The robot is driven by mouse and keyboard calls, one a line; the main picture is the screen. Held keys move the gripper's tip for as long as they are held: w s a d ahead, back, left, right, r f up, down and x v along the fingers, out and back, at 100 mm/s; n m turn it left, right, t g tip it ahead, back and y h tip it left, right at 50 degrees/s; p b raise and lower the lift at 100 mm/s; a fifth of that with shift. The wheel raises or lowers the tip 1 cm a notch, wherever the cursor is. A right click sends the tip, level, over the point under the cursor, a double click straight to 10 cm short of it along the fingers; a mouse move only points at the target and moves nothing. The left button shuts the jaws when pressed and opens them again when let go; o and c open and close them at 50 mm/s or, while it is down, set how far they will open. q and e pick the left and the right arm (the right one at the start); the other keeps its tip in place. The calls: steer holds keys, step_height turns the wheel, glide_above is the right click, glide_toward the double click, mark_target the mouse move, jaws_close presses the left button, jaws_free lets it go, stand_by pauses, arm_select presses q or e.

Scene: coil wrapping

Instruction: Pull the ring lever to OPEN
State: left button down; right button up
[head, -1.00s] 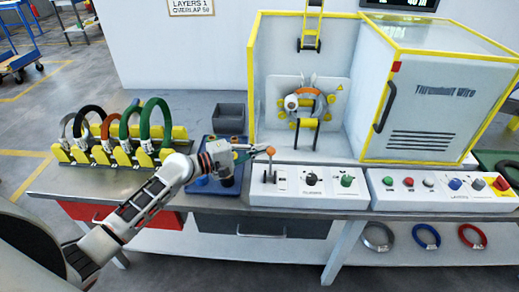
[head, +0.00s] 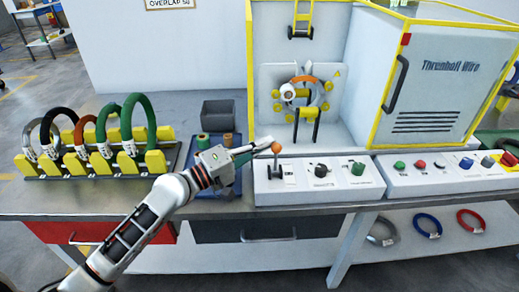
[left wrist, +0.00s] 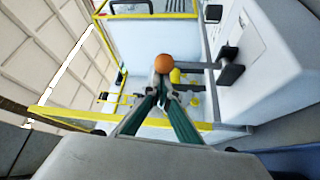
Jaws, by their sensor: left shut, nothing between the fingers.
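The lever (head: 275,162) has an orange ball knob (head: 276,147) on a dark stick and stands at the left end of the white control panel. Its labels are too small to read. My left gripper (head: 262,143) is shut and empty, with its fingertips just left of the knob. In the left wrist view the orange knob (left wrist: 164,63) is right ahead of the closed fingertips (left wrist: 163,91); I cannot tell whether they touch. The ring (head: 318,82), partly orange, sits in the machine behind the panel. My right gripper is not in view.
A black knob (head: 321,171) and a green knob (head: 357,168) share the panel. Several coloured coils stand on a yellow rack (head: 70,170) at left. A grey bin (head: 218,114) and a blue tray with spools (head: 203,140) are behind my left arm. The yellow-framed enclosure (head: 440,95) is at right.

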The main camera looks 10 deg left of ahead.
arm_select(q)
steer(key=f+b, duration=0.1)
steer(key=s+f+m+b, duration=0.1)
steer(key=b, duration=0.1)
steer(key=shift+d+h, duration=0.15)
steer(key=shift+h, duration=0.15)
steer(key=b, duration=0.1)
steer(key=m+b, duration=0.1)
steer(key=b, duration=0.1)
steer(key=shift+s+d+m+h, duration=0.2)
steer(key=shift+s+m+h, duration=0.1)
steer(key=shift+s, duration=0.1)
steer(key=shift+s+d+r+m+h+b, duration=0.1)
steer(key=shift+s+r+m+h+b, duration=0.45)
steer(key=shift+m+b, duration=0.4)
steer(key=shift+s+d+r+b, duration=0.15)
steer(key=shift+s+r+b, duration=0.05)
steer(key=shift+s+b, duration=0.3)
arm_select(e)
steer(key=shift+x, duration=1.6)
arm_select(q)
steer(key=shift+s, duration=0.1)
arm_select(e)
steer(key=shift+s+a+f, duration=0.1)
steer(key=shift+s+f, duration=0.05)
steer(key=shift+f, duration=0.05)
